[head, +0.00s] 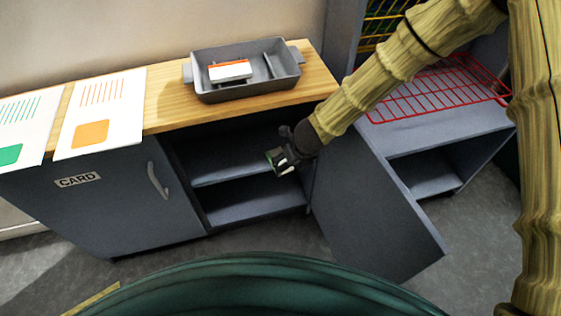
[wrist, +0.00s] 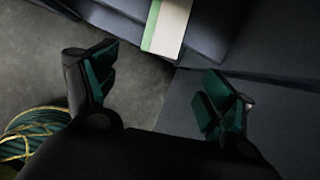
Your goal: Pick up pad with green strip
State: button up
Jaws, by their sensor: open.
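The pad with the green strip (wrist: 172,27) shows at the top of the wrist view as a pale block with a green band along its left edge. It lies at the edge of a grey shelf, and its far end is cut off by the frame. My gripper (wrist: 160,90) is open and empty, its fingers wide apart. The pad is ahead of the fingertips, in line with the gap and not touching them. In the head view my gripper (head: 281,161) is in front of the open cabinet; a small green and pale patch there cannot be clearly told from the fingers.
A grey tray (head: 207,93) on the wooden top (head: 165,105) holds a white pad with an orange strip (head: 230,70). Two printed sheets lie left. The open cabinet door (head: 375,215) stands right of my gripper. A red wire rack (head: 430,92) sits on the right unit.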

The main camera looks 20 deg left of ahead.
jog(key=b+x, duration=0.1)
jog(key=x, duration=0.8)
jog(key=shift+s, duration=0.1)
jog(key=shift+c, duration=0.2)
jog(key=c, duration=1.1)
